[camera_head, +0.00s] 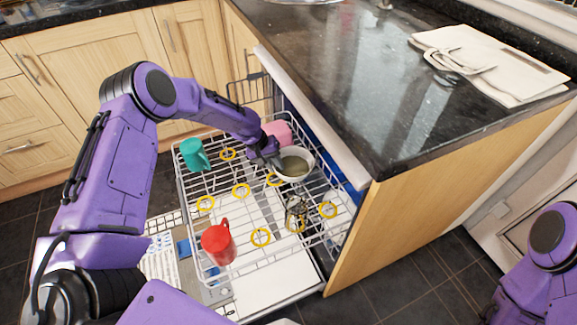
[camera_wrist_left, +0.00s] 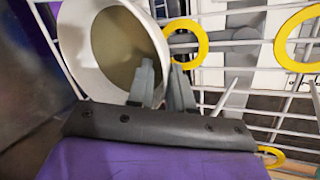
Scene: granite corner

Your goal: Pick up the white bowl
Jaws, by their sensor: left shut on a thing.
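The white bowl (camera_head: 294,166) sits in the upper rack of the open dishwasher, near the counter side, with its greyish-olive inside showing. My left gripper (camera_head: 272,163) reaches in from the left and is shut on the bowl's near rim. In the left wrist view the bowl (camera_wrist_left: 72,45) is tilted at the upper left, and the fingers of my left gripper (camera_wrist_left: 162,85) are at its rim. I cannot tell whether the bowl is clear of the rack. My right arm shows at the lower right, but its gripper is out of view.
The white wire rack (camera_head: 262,255) holds a teal mug (camera_head: 194,154), a red mug (camera_head: 218,243), a pink item (camera_head: 277,132) and several yellow rings (camera_head: 241,190). The granite counter (camera_head: 370,85) overhangs beside the rack. Much of the counter is clear.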

